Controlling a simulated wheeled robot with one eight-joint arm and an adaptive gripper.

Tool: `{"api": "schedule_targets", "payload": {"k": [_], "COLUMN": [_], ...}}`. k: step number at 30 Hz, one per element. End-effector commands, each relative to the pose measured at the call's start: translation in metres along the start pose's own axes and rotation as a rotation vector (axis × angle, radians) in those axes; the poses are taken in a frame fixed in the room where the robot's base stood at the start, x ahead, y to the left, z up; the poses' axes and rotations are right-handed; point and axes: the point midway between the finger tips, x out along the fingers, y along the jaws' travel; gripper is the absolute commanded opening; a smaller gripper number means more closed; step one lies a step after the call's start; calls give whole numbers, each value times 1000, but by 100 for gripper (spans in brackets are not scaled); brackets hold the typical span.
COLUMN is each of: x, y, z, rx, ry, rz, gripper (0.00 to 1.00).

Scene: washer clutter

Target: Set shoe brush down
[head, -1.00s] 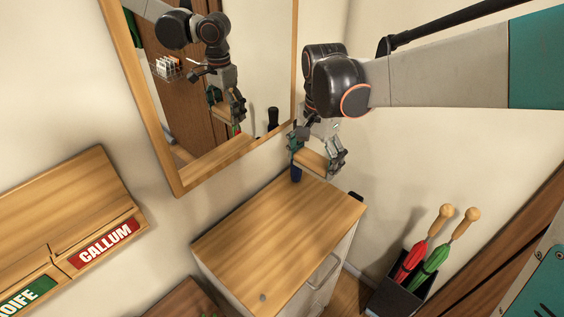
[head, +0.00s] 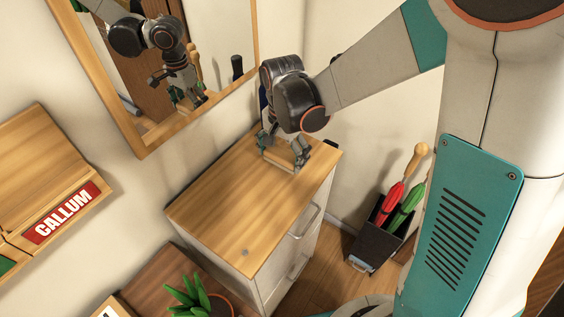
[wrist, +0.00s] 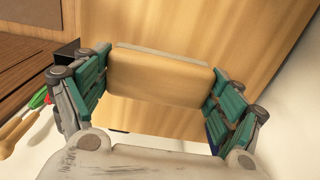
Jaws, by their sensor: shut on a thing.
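The shoe brush (wrist: 160,80) is a light wooden block with a pale strip along its far edge in the wrist view. My gripper (wrist: 158,88) is shut on it, with a green-padded finger at each end. In the head view my gripper (head: 284,158) is low over the far end of the wooden cabinet top (head: 235,200). The brush (head: 280,161) shows there as a thin strip between the fingers. I cannot tell whether its underside touches the top.
A mirror (head: 130,135) hangs on the wall left of the cabinet. A dark bin (head: 372,240) with red and green umbrellas stands to the right. A dark upright object (head: 263,97) is behind my gripper. The near cabinet top is mostly clear.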

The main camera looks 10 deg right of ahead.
Motion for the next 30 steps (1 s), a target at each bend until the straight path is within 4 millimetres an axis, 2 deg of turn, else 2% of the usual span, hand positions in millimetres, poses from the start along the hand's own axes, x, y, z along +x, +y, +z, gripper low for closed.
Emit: {"api": "schedule_targets", "payload": {"k": [9, 20, 21, 23, 30], "x": [40, 43, 44, 43, 43], "y": [0, 0, 0, 0, 0], "z": [-1, -1, -1, -1, -1], "rx": [1, 1, 1, 1, 1], "ry": [0, 0, 0, 0, 0], "rz": [0, 0, 0, 0, 0], "gripper": [62, 62, 88, 100, 100]}}
